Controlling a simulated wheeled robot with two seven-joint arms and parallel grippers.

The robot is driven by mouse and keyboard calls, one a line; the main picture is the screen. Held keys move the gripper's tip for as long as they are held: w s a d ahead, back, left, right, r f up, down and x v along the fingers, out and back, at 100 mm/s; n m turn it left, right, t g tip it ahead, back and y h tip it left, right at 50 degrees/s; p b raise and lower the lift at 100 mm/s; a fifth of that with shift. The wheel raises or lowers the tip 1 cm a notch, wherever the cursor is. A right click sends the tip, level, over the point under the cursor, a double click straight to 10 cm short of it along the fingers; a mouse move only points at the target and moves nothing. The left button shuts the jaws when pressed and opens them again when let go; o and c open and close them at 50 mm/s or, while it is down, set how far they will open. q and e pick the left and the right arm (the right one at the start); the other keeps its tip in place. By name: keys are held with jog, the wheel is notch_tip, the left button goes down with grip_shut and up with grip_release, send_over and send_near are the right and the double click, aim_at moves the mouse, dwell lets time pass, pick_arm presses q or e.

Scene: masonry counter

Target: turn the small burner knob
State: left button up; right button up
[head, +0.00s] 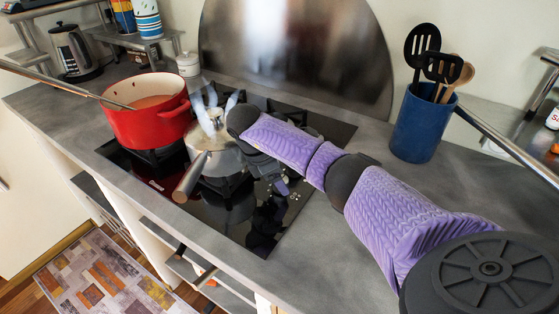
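The black glass cooktop (225,212) is set into the grey counter. My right gripper (279,190), black at the end of a purple-sleeved arm, is low over the cooktop's right front part, right of the saucepan. Its fingers are dark against dark glass, so I cannot tell whether they are open or shut, or whether they touch anything. I cannot make out the small burner knob; the gripper and wrist cover part of that area. My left gripper is not in view.
A saucepan (217,160) gives off pale steam, its handle (190,178) pointing to the front. A red pot (150,122) with a long-handled utensil stands at left. A blue utensil holder (421,128) stands at right. The counter's front right (325,255) is clear.

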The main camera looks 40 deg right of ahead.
jog(key=p+v, duration=0.4)
jog(key=v, duration=0.6)
jog(key=shift+f, duration=0.1)
